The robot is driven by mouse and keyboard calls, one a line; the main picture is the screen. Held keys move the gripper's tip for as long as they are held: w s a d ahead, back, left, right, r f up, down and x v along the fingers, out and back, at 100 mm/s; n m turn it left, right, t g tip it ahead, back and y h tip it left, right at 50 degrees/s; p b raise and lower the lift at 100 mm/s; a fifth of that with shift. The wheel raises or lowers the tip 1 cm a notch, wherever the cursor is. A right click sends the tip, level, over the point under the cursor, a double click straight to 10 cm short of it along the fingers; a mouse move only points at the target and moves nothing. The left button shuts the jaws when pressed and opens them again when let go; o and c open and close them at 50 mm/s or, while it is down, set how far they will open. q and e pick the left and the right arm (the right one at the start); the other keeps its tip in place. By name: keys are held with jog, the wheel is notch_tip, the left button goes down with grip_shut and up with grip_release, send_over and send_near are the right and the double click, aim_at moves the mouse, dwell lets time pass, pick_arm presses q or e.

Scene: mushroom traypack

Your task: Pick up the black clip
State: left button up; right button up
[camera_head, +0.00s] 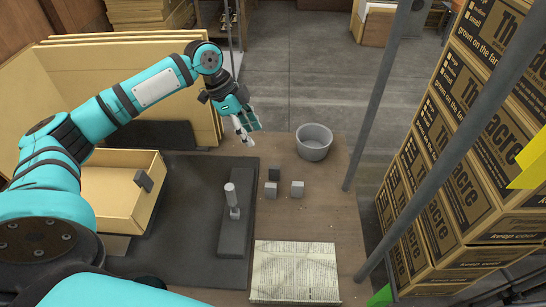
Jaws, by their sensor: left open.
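A small black block (274,174) stands beside two grey cubes on the brown table. My gripper is apart from both dark pieces. My right gripper is out of view.
Two grey cubes (297,188) (270,191) and a grey bowl (314,142) stand on the table (340,215). A grey upright tool (232,201) stands on a dark bar (236,237). A printed sheet (295,271) lies in front. Stacked boxes (470,150) and grey posts (388,90) border the right.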

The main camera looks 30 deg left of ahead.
pick_arm(q)
send_near(271, 167)
jog(key=x, duration=0.2)
jog(key=p+x, duration=0.1)
jog(key=x, duration=0.3)
jog(key=shift+d+f, duration=0.1)
jog(key=shift+f, duration=0.15)
jog(key=shift+w+d+f, duration=0.1)
jog(key=shift+d+f, duration=0.1)
jog(key=shift+f, duration=0.2)
jog(key=shift+d+f, duration=0.15)
jog(key=shift+f, duration=0.2)
jog(key=p+x, duration=0.1)
jog(key=x, duration=0.2)
jog(key=shift+w+d+f, duration=0.1)
jog(key=shift+w+f, duration=0.05)
jog(key=shift+f, duration=0.15)
jog(key=shift+d+f, duration=0.1)
jog(key=shift+f, duration=0.25)
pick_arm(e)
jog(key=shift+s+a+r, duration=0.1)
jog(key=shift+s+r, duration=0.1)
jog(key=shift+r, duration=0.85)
pick_arm(q)
jog(key=shift+c, duration=0.2)
